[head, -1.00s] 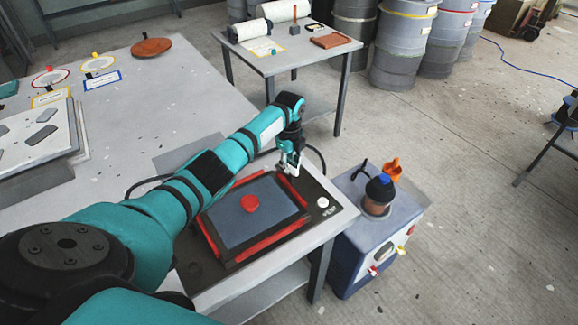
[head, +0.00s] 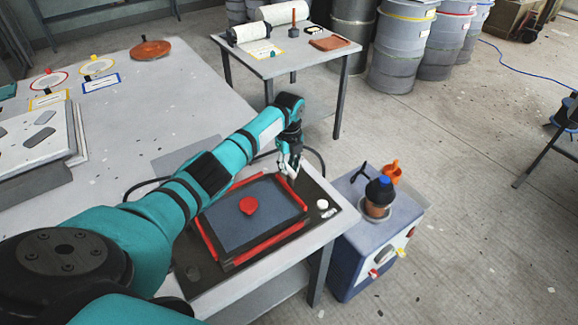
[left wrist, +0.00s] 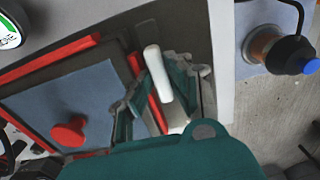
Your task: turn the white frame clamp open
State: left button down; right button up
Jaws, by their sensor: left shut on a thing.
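The white frame clamp (left wrist: 157,72) is a pale, rounded lever at the edge of the red-edged frame. It lies between the fingers of my left gripper (left wrist: 160,88) in the left wrist view. My left gripper (head: 289,174) is shut on the clamp at the frame's far right corner in the head view, where the fingers hide most of it. The red frame (head: 270,246) surrounds a blue-grey panel (head: 230,222) with a red knob (head: 249,206) on it. The panel and red knob (left wrist: 68,132) also show in the left wrist view. My right gripper is out of view.
A white round button (head: 322,203) sits near the right table corner. A small table (head: 290,62) with rollers and drums (head: 400,55) stand behind.

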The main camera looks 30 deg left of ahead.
aim_at(289, 168)
pick_arm(q)
jog(key=c, duration=1.3)
grip_release()
notch_tip(289, 168, up, 12)
jog(key=shift+r, duration=0.1)
